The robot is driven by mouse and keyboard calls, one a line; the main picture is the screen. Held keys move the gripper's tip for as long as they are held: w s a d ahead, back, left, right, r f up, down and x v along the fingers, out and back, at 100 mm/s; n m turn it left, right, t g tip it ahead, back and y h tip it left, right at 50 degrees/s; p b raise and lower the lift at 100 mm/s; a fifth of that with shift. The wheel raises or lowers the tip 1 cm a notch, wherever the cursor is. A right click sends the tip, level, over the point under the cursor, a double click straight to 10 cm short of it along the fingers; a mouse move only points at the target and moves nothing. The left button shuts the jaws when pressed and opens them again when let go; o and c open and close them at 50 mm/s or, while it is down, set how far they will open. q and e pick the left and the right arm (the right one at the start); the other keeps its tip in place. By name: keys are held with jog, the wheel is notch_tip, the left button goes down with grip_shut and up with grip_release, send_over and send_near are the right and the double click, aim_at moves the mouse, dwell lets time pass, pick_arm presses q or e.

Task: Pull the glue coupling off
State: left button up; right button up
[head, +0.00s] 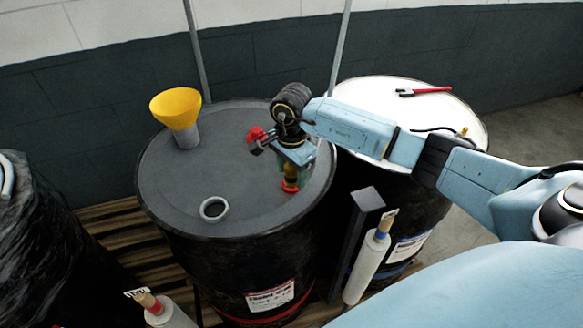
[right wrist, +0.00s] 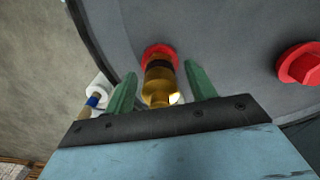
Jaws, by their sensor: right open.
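The glue coupling (head: 291,172) is a brass-coloured fitting with a dark band, standing in a red collar on the lid of the dark drum (head: 170,218). It also shows in the right wrist view (right wrist: 159,82), with the red collar around its far end. My right gripper (right wrist: 160,72) is open, with one green finger on each side of the coupling and visible gaps between. In the head view my right gripper (head: 294,176) partly hides the coupling. My left gripper is not in view.
On the same lid are a yellow funnel (head: 176,106), a grey ring (head: 214,209) and a red cap (right wrist: 300,64). A white-topped drum (head: 365,92) behind my right arm bears a red-handled tool (head: 424,91). A pale roll (head: 366,266) stands beside the drums.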

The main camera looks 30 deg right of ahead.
jog(key=c, duration=1.2)
jog(key=shift+o, duration=0.2)
jog(key=shift+r, duration=0.1)
jog(key=shift+r+p, duration=1.7)
jog(key=shift+r, duration=1)
jog(key=shift+r, duration=0.1)
jog(key=shift+r+p, duration=0.45)
jog(key=shift+r, duration=0.75)
notch_tip(320, 180, up, 7)
jog(key=shift+f, duration=0.15)
